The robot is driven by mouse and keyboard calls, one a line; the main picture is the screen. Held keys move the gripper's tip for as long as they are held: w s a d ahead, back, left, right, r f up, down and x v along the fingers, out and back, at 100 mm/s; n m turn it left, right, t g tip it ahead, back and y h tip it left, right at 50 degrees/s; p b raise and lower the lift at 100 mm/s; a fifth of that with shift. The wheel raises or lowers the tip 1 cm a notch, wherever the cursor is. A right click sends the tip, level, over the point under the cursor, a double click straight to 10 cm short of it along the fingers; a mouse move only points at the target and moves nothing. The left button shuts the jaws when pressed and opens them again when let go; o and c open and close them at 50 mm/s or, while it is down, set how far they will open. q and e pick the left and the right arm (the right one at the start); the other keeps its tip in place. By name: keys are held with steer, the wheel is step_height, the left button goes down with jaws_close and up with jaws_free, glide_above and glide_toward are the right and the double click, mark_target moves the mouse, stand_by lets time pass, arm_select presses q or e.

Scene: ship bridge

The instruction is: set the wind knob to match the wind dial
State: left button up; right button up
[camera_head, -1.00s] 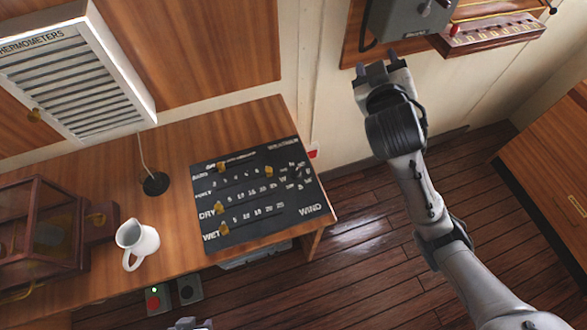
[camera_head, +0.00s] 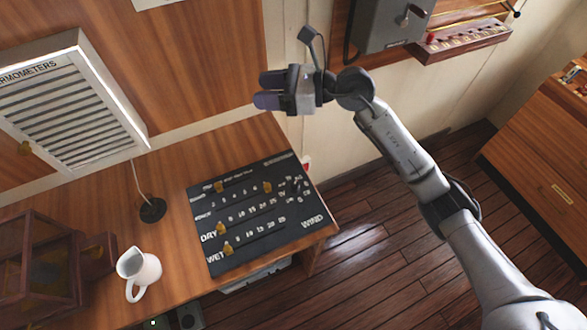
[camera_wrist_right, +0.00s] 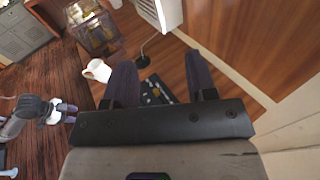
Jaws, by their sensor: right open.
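The black board (camera_head: 262,225) lies on the wooden desk, with rows of white marks, several yellow sliders and a WIND label at its lower right corner. A small ring of marks near its right edge, around (camera_head: 296,188), may be the wind knob; its setting is too small to read. I cannot make out a wind dial. My right gripper (camera_head: 266,89) is open and empty, in the air above and beyond the board, fingers pointing left. In the right wrist view the board (camera_wrist_right: 157,90) shows between its fingers. My left gripper (camera_wrist_right: 66,112) shows small at that view's left.
A white jug (camera_head: 138,270), a lamp base (camera_head: 152,210) and a glass-sided wooden case (camera_head: 40,245) stand on the desk's left. A louvred thermometer box (camera_head: 70,105) hangs on the wall. A grey wall box (camera_head: 390,22) is at upper right.

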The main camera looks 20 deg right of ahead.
steer(key=s+d+f+n+g+h, duration=0.2)
steer(key=d+f+n+g+h, duration=0.15)
steer(key=f+h, duration=0.45)
steer(key=n+g+h, duration=0.2)
steer(key=n+g, duration=0.1)
steer(key=g, duration=0.2)
glide_toward(295, 184)
steer(key=shift+t, duration=0.25)
steer(key=p+x, duration=0.2)
steer(key=x, duration=0.2)
steer(key=p+x, duration=0.2)
steer(key=x, duration=0.1)
steer(key=shift+s+a+f+p, duration=0.25)
steer(key=shift+f+p, duration=0.05)
steer(key=shift+a+f, duration=0.2)
steer(key=shift+f, duration=0.45)
steer(key=shift+c, duration=0.3)
